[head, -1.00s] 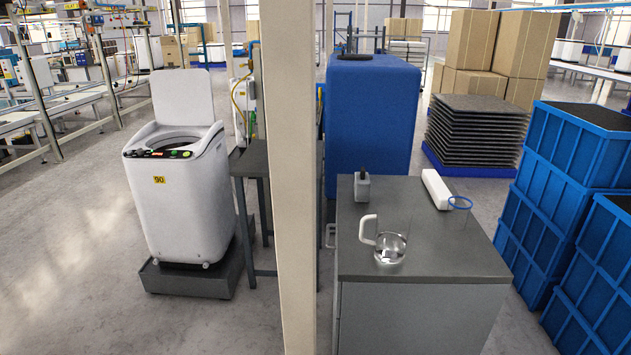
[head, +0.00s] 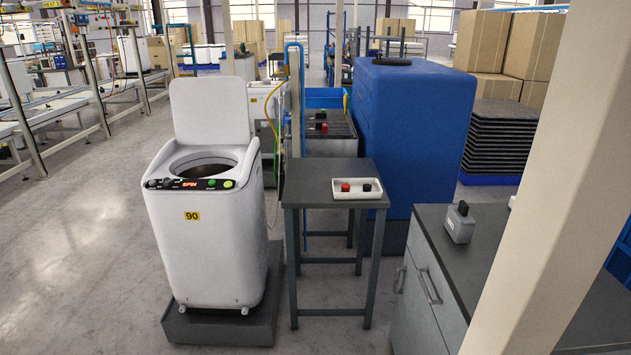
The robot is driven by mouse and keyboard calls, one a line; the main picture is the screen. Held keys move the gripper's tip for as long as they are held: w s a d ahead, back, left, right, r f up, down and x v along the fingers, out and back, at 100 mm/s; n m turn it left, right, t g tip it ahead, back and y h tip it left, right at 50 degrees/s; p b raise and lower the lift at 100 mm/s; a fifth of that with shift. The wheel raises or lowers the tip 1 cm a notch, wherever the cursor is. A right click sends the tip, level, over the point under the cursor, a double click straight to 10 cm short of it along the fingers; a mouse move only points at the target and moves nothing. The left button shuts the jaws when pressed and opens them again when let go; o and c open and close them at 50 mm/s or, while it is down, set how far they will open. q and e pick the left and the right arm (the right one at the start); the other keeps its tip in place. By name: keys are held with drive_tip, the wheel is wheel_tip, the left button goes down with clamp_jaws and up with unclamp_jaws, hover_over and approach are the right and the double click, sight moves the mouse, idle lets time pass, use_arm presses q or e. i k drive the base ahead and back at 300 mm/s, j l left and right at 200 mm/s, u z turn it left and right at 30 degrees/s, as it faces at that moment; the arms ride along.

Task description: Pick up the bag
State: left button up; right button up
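I see no thing that I can clearly make out as a bag. Neither of my grippers is in the head view. A white top-loading machine (head: 206,247) marked 90 stands at the left of centre on a dark base, its lid (head: 211,110) raised and its round opening dark inside. A small dark table (head: 335,172) stands just right of it. On the table is a white tray (head: 356,195) holding a red-topped and a black-topped small object. What lies deep inside the machine is hidden.
A beige pillar (head: 550,200) crosses the right side and hides part of a grey cabinet (head: 425,300), which bears a small grey box with a black knob (head: 459,222). A large blue unit (head: 415,130) stands behind the table. Grey floor (head: 80,260) is open at left.

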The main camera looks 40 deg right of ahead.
sight(459, 223)
drive_tip(key=i+j+z, duration=0.1)
drive_tip(key=i+z, duration=0.2)
drive_tip(key=i, duration=0.2)
drive_tip(key=i+j+z, duration=0.2)
drive_tip(key=i+z, duration=0.15)
drive_tip(key=i, duration=0.2)
drive_tip(key=i+z, duration=0.2)
drive_tip(key=z, duration=0.25)
drive_tip(key=i+z, duration=0.2)
drive_tip(key=z, duration=0.3)
drive_tip(key=i+j+z, duration=0.15)
drive_tip(key=z, duration=0.3)
drive_tip(key=i+j+z, duration=0.2)
drive_tip(key=z, duration=0.25)
drive_tip(key=i+j+z, duration=0.15)
drive_tip(key=z, duration=0.35)
drive_tip(key=k+j, duration=0.05)
drive_tip(key=j, duration=0.05)
